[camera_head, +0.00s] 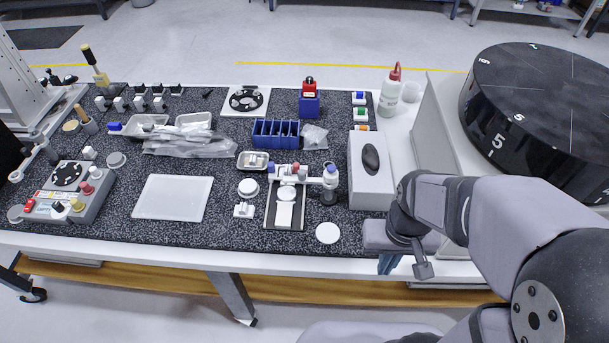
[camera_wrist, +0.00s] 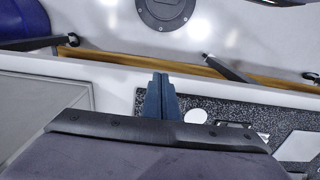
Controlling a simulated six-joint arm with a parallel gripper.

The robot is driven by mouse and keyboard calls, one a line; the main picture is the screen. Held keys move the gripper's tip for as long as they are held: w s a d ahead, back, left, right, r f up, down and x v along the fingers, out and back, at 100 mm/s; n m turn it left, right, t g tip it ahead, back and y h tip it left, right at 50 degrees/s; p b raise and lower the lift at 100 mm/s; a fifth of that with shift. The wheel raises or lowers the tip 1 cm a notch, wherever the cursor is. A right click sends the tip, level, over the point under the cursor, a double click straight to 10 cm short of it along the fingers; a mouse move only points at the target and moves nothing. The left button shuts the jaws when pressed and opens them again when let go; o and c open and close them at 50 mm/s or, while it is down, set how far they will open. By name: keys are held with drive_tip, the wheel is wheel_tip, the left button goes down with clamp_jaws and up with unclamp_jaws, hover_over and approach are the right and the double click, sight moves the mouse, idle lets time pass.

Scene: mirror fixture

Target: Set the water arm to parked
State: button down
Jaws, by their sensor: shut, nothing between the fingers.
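The water arm is most likely the white bar (camera_head: 302,173) with blue and red caps in the head view. It runs sideways from a dark post (camera_head: 328,196), across the far part of a dark-framed plate (camera_head: 269,217) that carries white parts. My gripper (camera_head: 388,265) is at the front edge of the bench, right of the fixture and well apart from it. In the wrist view its blue fingers (camera_wrist: 160,93) are shut together and empty. The water arm cannot be made out in the wrist view.
A white box (camera_head: 368,190) with a dark oval object (camera_head: 371,158) stands right of the fixture. A white disc (camera_head: 328,233) lies at the bench front. A white tray (camera_head: 173,198) and a control box (camera_head: 70,195) are at left. A large black drum (camera_head: 535,115) stands at right.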

drive_tip(key=c, duration=1.8)
unclamp_jaws()
drive_tip(key=shift+r, duration=0.15)
drive_tip(key=shift+o, duration=0.7)
drive_tip(key=shift+r+p, duration=0.35)
drive_tip(key=shift+p, duration=0.15)
wheel_tip(320, 180, up, 8)
drive_tip(key=n+b, duration=0.2)
drive_tip(key=n, duration=1.2)
hover_over(302, 171)
drive_tip(key=shift+s+d+r, duration=0.1)
drive_tip(key=shift+s+d, duration=0.1)
drive_tip(key=shift+d, duration=0.25)
drive_tip(key=shift+w+a+r+n, duration=0.1)
drive_tip(key=shift+w+a+n, duration=0.1)
drive_tip(key=shift+a+n, duration=0.3)
drive_tip(key=shift+f+p, duration=0.85)
drive_tip(key=shift+f, duration=2.8)
